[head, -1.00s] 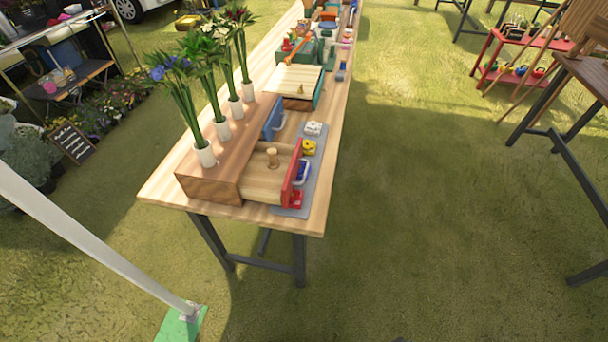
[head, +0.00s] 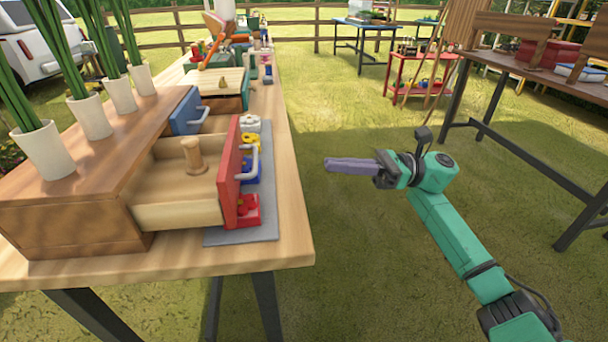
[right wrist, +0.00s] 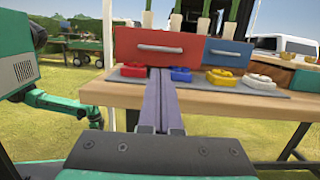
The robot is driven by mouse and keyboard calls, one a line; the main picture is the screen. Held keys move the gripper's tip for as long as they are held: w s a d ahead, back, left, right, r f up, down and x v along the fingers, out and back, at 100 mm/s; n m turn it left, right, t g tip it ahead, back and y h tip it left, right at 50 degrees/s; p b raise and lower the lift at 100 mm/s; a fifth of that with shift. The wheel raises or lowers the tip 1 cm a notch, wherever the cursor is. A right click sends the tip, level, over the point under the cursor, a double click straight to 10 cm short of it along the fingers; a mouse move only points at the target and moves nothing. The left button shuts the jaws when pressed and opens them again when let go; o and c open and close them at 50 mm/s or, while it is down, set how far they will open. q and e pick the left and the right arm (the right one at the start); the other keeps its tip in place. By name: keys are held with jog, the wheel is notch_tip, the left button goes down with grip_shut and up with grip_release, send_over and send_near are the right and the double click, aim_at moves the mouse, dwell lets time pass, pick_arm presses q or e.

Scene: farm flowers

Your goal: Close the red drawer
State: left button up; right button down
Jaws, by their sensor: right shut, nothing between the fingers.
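The red drawer (head: 229,175) is pulled out of the wooden cabinet (head: 75,222) on the table, its bare wooden box showing. A turned wooden peg-like piece (head: 193,157) stands inside it. Its red front with a grey handle faces me in the right wrist view (right wrist: 149,46). My right gripper (head: 327,165) is shut and empty, in the air to the right of the drawer front and apart from it. Its long purple-grey fingers (right wrist: 160,85) point toward the drawer in the right wrist view. My left gripper does not show.
A blue drawer (head: 188,112), partly open, is beyond the red one. A grey mat (head: 222,238) with small coloured blocks lies beside the drawer front. White vases (head: 44,150) with stems stand on the cabinet. Grass is clear between the tables.

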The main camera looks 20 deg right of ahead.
jog(key=p, duration=0.2)
send_near(238, 166)
jog(key=shift+w+a+r, duration=0.25)
jog(key=shift+a+r, duration=0.75)
jog(key=shift+a, duration=0.15)
jog(key=shift+w+a, duration=0.15)
jog(key=shift+a, duration=0.35)
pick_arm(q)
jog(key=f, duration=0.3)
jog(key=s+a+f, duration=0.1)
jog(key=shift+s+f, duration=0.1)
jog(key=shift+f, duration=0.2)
pick_arm(e)
jog(key=x, duration=0.2)
jog(key=f+b+x, duration=0.1)
jog(key=x, duration=0.2)
jog(key=b+x, duration=0.1)
jog(key=x, duration=0.2)
jog(key=shift+w+a+f, duration=0.1)
jog(key=shift+f, duration=0.1)
jog(key=shift+a, duration=0.25)
pick_arm(q)
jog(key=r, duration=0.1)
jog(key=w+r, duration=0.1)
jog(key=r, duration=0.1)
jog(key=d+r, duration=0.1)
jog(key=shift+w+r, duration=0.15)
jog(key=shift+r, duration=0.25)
jog(key=shift+b, duration=0.3)
